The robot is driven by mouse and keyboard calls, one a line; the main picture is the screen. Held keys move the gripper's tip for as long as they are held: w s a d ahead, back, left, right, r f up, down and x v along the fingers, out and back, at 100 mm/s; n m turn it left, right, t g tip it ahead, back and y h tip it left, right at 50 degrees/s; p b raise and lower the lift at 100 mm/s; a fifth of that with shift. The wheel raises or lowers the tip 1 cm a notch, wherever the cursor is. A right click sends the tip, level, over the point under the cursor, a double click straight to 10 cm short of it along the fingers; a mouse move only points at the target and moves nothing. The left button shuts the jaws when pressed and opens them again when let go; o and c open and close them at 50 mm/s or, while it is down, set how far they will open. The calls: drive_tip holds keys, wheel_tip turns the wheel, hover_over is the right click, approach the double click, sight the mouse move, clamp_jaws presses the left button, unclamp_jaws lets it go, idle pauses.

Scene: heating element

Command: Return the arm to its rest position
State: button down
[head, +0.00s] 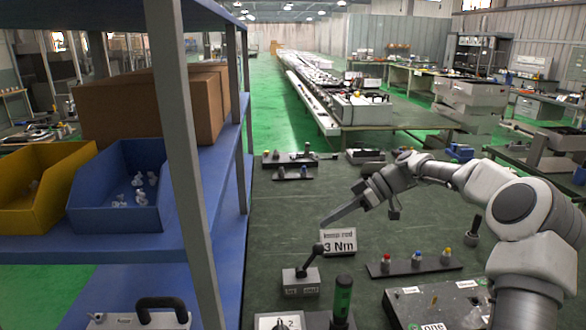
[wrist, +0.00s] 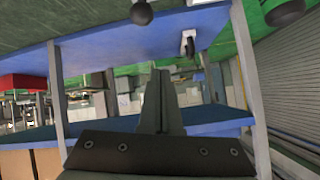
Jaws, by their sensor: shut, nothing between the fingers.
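My gripper (head: 340,212) is in the middle of the head view, at the end of my arm, which reaches in from the right. Its fingers are shut and empty, pointing left and a little down. It hangs above the dark green workbench (head: 410,222), just above a sign reading "3 Nm" (head: 339,243). In the wrist view the shut fingers (wrist: 162,100) stand in the middle, with the blue shelf (wrist: 100,62) behind them.
A blue shelf rack with a grey post (head: 185,150) stands at the left, holding a yellow bin (head: 40,200), a blue bin (head: 115,200) and cardboard boxes (head: 140,108).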

drive_tip(key=s+a+m+h, duration=0.4)
drive_tip(key=s+a+h, duration=0.15)
drive_tip(key=s, duration=0.35)
drive_tip(key=s+d+m+t+h, duration=0.3)
drive_tip(key=s+m, duration=0.4)
drive_tip(key=s, duration=1.1)
drive_tip(key=s+d+r+m+t+h+p, duration=0.1)
drive_tip(key=s+r+m+t+h+p, duration=0.1)
drive_tip(key=s+r, duration=0.5)
drive_tip(key=shift+s+d+r+m+t, duration=0.15)
drive_tip(key=shift+d+r+m+t, duration=0.15)
drive_tip(key=shift+r+m, duration=0.5)
drive_tip(key=shift+d+f+h, duration=0.1)
drive_tip(key=shift+d+h, duration=0.05)
drive_tip(key=shift+h, duration=0.1)
